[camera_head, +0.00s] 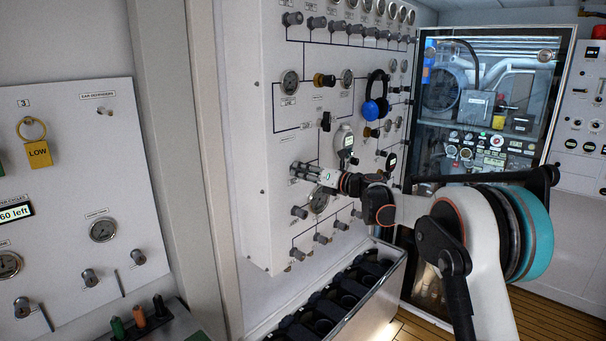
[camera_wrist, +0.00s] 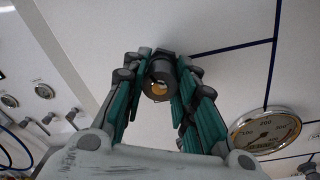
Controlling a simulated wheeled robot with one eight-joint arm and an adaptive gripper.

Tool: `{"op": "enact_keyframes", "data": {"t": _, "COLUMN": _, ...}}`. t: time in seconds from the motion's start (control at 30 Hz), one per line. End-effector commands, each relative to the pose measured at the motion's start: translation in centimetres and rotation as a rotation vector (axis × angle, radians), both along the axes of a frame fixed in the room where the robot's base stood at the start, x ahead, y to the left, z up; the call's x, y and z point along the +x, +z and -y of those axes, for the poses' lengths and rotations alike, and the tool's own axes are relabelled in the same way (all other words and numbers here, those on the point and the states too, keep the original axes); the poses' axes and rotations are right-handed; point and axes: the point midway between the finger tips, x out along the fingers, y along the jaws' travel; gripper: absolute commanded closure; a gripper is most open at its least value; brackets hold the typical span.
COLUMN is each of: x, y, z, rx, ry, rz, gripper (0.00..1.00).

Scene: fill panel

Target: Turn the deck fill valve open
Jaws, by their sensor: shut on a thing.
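My gripper (camera_head: 301,172) reaches from the right to the lower left part of the white fill panel (camera_head: 268,215) in the head view. In the wrist view, my gripper's (camera_wrist: 161,72) teal-padded fingers are shut on a dark grey round valve knob (camera_wrist: 159,87) with a brass-coloured centre. The fingers press on it from both sides. In the head view the knob is mostly hidden by the fingers. No label naming this valve can be read, and how far it is turned cannot be told.
A gauge (camera_wrist: 265,131) sits close to the right of my gripper. More knobs (camera_head: 299,212) sit below. A black-lined trough (camera_head: 392,268) stands beneath.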

Motion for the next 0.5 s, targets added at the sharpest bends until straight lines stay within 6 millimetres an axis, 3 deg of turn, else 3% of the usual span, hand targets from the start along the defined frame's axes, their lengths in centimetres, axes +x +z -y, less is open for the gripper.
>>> {"op": "enact_keyframes", "data": {"t": 0.5, "x": 0.02, "y": -0.09, "z": -0.01, "rx": -0.304, "ry": 0.000, "rz": 0.387, "gripper": 0.98}}
